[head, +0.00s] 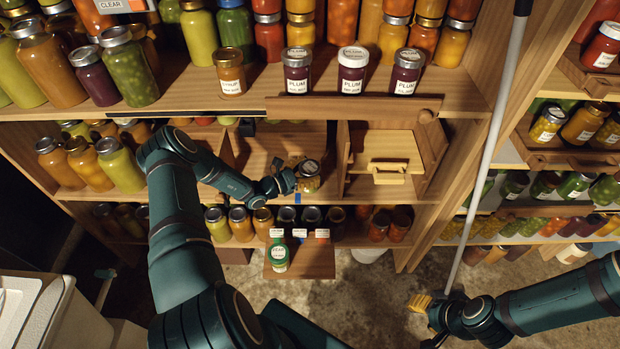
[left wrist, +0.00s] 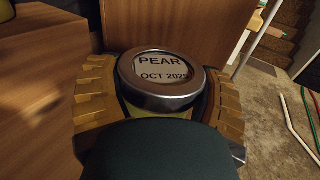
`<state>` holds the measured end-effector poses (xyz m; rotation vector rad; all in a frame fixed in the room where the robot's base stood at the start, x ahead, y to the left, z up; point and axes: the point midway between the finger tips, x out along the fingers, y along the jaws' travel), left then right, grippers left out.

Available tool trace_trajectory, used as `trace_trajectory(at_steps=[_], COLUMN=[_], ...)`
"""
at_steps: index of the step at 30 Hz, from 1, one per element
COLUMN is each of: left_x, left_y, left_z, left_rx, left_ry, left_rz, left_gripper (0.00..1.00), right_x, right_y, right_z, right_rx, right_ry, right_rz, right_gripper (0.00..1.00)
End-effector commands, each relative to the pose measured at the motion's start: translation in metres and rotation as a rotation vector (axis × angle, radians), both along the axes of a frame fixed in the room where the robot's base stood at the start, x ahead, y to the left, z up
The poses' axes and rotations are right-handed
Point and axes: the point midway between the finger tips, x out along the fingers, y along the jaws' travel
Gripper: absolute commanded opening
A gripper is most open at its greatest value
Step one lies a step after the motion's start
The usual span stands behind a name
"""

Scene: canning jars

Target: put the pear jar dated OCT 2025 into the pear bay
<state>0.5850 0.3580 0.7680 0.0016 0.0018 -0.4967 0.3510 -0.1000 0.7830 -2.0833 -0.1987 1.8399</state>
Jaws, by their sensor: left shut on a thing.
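My left gripper (head: 297,181) is shut on a small jar (head: 309,169) in the open middle shelf compartment. In the left wrist view, the jar's silver-rimmed lid (left wrist: 163,77) reads PEAR, OCT 2025, and ridged tan fingers flank it. The lid faces up; the jar's base is hard to see, so I cannot tell whether it touches the shelf. A green jar (head: 279,257) with a label that seems to read PEAR stands on a low ledge below. I cannot tell which compartment is the pear bay. My right gripper (head: 420,303) is low at the right, its opening unclear.
A wooden drawer or box (head: 388,143) with a pale handle is right of the compartment. Plum jars (head: 352,72) stand on the shelf above. Several jars (head: 262,222) fill the lower shelf behind small white tags. A long pale pole (head: 487,150) leans at the right.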

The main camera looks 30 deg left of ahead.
Motion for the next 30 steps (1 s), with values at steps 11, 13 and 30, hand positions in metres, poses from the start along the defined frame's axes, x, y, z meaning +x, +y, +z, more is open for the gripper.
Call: trace_trajectory(at_steps=[11,13,30], left_x=[0.024,0.028,0.032], left_y=[0.014,0.016,0.019], left_z=[-0.001,-0.001,-0.006], left_rx=[0.002,0.001,-0.001], left_ry=[-0.005,-0.004,-0.003], left_rz=[0.000,0.000,-0.001], left_gripper=[0.27,0.27,0.27], right_x=[-0.005,-0.006,-0.005], right_y=[0.001,0.001,0.001], right_z=[-0.023,-0.026,-0.035], right_rx=[0.003,0.003,0.003], right_ry=[0.012,0.013,0.012], right_rz=[0.010,0.010,0.012], right_gripper=[0.47,0.47,0.47])
